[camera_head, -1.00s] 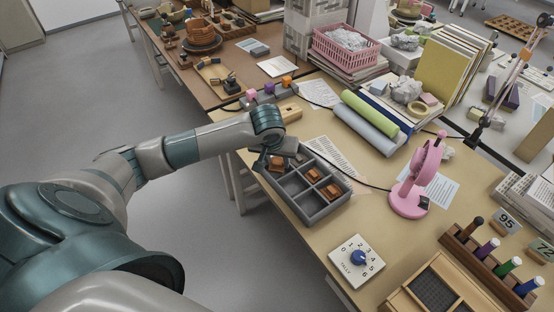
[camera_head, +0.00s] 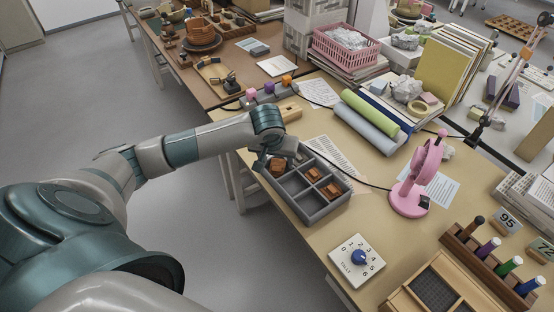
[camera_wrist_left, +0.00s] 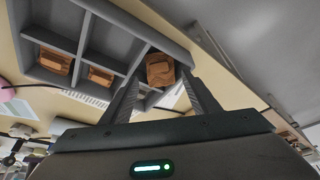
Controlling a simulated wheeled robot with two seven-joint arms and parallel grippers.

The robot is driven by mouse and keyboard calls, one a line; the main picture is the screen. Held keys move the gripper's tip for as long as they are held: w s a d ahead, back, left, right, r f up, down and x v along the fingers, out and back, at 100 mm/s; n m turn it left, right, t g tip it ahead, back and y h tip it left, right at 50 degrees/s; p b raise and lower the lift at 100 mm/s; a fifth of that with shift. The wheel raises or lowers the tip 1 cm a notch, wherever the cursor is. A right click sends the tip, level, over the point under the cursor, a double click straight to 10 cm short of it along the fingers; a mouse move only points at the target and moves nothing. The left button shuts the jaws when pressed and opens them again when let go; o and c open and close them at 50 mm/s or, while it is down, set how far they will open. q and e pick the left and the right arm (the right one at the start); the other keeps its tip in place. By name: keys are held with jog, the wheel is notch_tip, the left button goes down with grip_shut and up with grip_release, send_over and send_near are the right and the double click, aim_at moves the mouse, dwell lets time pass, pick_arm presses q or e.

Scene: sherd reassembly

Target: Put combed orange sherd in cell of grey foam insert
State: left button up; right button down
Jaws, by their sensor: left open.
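The grey foam insert (camera_head: 313,214) is a box of several cells on the near table. An orange sherd (camera_head: 278,166) lies in its cell at the far left end, and shows in the left wrist view (camera_wrist_left: 160,70) beyond and between my fingertips. Combing on it is too small to make out. My left gripper (camera_head: 277,155) is open just above that cell, with its fingers on either side of the sherd and apparently clear of it. Two more orange sherds, one (camera_head: 313,174) and another (camera_head: 331,190), sit in cells along the right side. My right gripper is out of view.
A pink fan (camera_head: 420,180) stands right of the insert, its cable running behind it. A white dial board (camera_head: 356,261) lies in front. Printed sheets (camera_head: 336,155) and rolled green and blue mats (camera_head: 370,120) lie behind. Other cells of the insert are empty.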

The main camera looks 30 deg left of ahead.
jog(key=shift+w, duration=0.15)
pick_arm(q)
jog(key=shift+r, duration=0.15)
jog(key=shift+r+p, duration=0.1)
jog(key=shift+p, duration=0.25)
jog(key=shift+b+v, duration=0.35)
jog(key=shift+v, duration=0.8)
jog(key=b+v, duration=0.1)
jog(key=v, duration=0.8)
jog(key=shift+r, duration=0.35)
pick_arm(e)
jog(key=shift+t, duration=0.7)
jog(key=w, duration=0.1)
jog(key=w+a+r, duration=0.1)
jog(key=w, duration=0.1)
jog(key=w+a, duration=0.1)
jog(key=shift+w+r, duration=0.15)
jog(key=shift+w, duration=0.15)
pick_arm(q)
jog(key=shift+s, duration=0.1)
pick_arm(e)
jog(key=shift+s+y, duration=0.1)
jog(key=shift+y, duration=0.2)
